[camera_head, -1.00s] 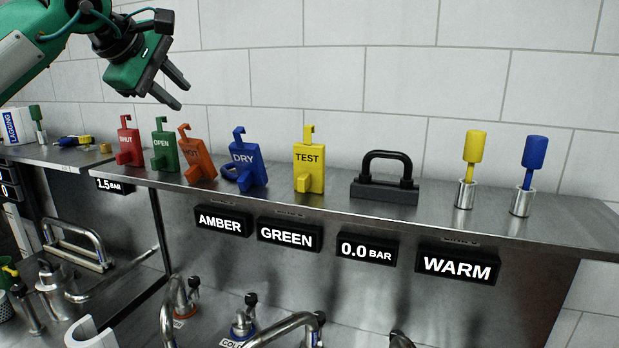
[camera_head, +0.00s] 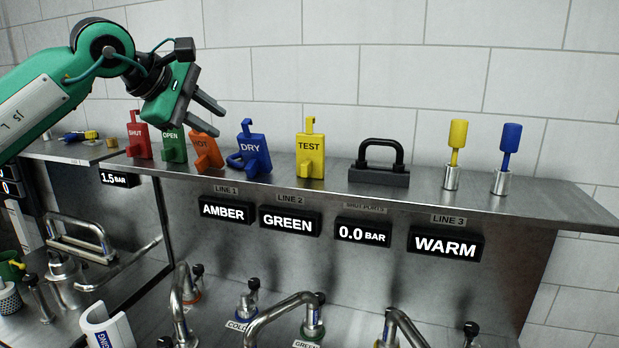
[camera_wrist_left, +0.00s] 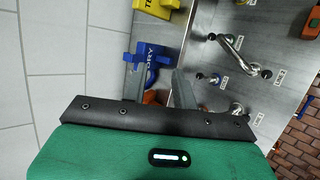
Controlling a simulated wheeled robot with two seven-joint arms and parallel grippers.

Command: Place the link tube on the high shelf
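The high shelf (camera_head: 480,203) is a steel ledge across the head view, holding coloured tags and a black handle. Several curved steel tubes stand below it, including one at the left (camera_head: 80,226) and one at the lower middle (camera_head: 275,312). I cannot tell which of them is the link tube. My left gripper (camera_head: 220,118) is open and empty above the shelf, near the orange HOT tag (camera_head: 206,151) and left of the blue DRY tag (camera_head: 250,153). In the left wrist view the gripper (camera_wrist_left: 160,90) has its fingers apart, with the DRY tag beyond. My right gripper is not in view.
The red SHUT tag (camera_head: 138,140), green OPEN tag, yellow TEST tag (camera_head: 310,155), black handle (camera_head: 379,170), yellow peg (camera_head: 456,140) and blue peg (camera_head: 508,145) line the shelf. A white curved object (camera_head: 105,325) stands below. The shelf's right end is bare.

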